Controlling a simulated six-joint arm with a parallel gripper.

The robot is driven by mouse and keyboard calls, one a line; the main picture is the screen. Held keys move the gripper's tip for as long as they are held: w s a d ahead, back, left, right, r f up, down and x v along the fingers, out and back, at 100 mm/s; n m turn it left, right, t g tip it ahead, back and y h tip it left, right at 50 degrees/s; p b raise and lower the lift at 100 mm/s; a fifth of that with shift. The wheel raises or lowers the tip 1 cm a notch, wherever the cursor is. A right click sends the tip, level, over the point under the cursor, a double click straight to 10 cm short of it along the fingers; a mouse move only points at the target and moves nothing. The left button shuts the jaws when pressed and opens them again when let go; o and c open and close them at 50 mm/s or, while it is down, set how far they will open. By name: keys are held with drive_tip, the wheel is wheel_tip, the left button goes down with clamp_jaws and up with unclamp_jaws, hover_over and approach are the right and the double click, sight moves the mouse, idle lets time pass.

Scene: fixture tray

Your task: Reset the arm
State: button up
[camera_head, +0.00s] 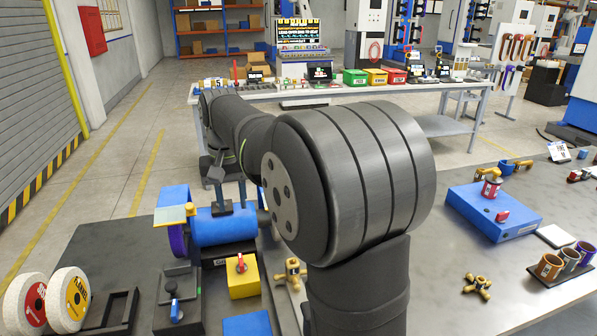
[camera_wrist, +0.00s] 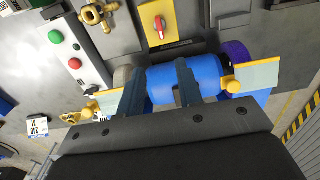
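My gripper (camera_wrist: 160,82) shows in the wrist view with its two dark fingers apart and nothing held between them. A blue bench grinder (camera_wrist: 210,78) lies beyond the fingers, with its blue body behind the gap. In the head view the fingers (camera_head: 232,200) point down at the grinder (camera_head: 225,228), just over its body or touching it; I cannot tell which. My arm's large grey joint fills the middle of the head view and hides part of the bench.
A yellow box with a red switch (camera_head: 242,275), a brass valve (camera_head: 292,272) and two abrasive wheels (camera_head: 70,298) are near the grinder. A blue block (camera_head: 492,212) and several cups (camera_head: 568,262) stand on the right. A stocked table (camera_head: 440,90) is behind.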

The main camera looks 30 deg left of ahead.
sight(241, 259)
wheel_tip(241, 259, down, 17)
drive_tip(key=shift+f, duration=0.2)
idle(0.5)
idle(0.5)
